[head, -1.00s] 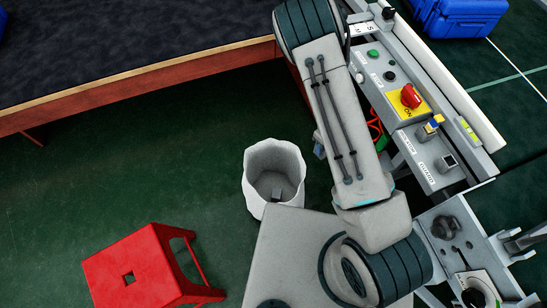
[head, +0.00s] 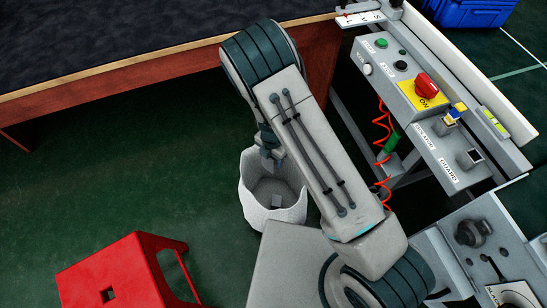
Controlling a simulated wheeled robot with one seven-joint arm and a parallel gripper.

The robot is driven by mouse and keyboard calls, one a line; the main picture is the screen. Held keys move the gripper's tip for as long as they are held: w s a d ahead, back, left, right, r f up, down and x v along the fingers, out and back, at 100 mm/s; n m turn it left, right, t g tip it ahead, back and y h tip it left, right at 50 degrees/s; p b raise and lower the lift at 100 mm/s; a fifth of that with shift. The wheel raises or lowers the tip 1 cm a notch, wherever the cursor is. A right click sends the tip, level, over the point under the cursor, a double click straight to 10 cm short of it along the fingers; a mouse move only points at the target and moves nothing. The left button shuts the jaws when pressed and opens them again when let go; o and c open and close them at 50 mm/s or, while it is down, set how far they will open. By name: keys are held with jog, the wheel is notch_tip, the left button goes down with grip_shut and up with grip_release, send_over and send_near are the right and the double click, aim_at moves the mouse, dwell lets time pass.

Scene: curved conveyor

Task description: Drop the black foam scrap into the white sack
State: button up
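The white sack (head: 253,205) stands open on the green floor, left of my arm. A small grey block-like shape (head: 277,200) shows inside it, low down. My gripper (head: 268,160) hangs at the sack's far rim, pointing down, partly hidden behind my forearm. Its fingers are small and dark here, and I cannot tell whether they are open or shut. I cannot make out the black foam scrap in this view, nor whether anything is between the fingers.
A red stool (head: 125,270) stands at lower left. A dark-topped table with a wooden side (head: 150,70) runs along the back. At right is a control panel with a red switch (head: 427,86), and a coiled red cable (head: 383,130) hangs below. Floor left of the sack is clear.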

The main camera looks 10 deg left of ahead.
aim_at(273, 165)
jog(key=shift+f+b, duration=2.8)
jog(key=shift+b, duration=0.3)
jog(key=o, duration=1)
notch_tip(273, 165, up, 14)
jog(key=p, duration=0.5)
jog(key=shift+p, duration=0.4)
jog(key=shift+w, duration=0.1)
